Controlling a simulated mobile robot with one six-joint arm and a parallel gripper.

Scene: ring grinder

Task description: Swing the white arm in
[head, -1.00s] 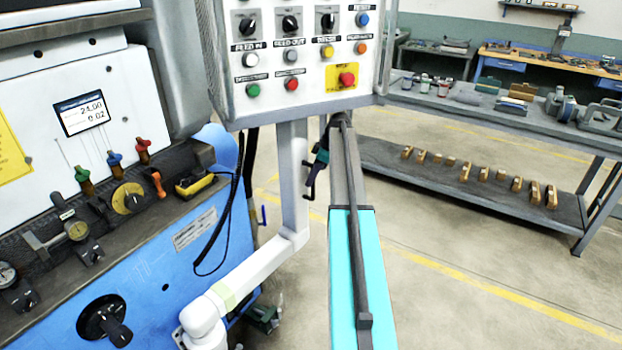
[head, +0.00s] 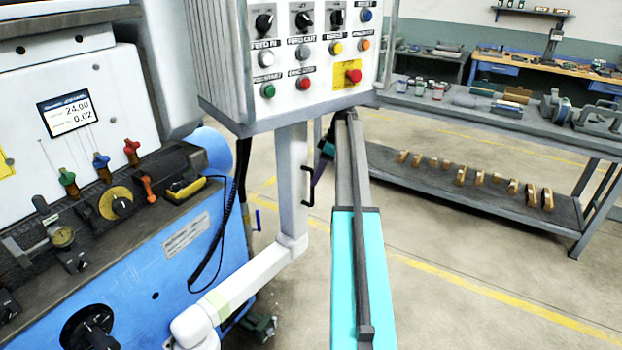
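The white arm (head: 252,278) runs from a round joint at the blue machine, low at left, to an elbow and up a white post (head: 292,185). The post carries the white control box (head: 305,75), whose left side face shows. A black bracket-like handle (head: 308,187) sits at the post's right side. My turquoise and grey arm reaches forward, just right of the post, to below the box. A small teal and purple part, seemingly my gripper (head: 321,160), is close to the handle. It is partly hidden, and I cannot see its fingers or whether it touches the handle.
The blue grinding machine (head: 165,265) with its display (head: 69,114) and levers fills the left. A black cable hangs between it and the post. A grey shelf table (head: 470,200) with several brass-coloured parts stands at right. The floor (head: 480,310) at lower right is clear.

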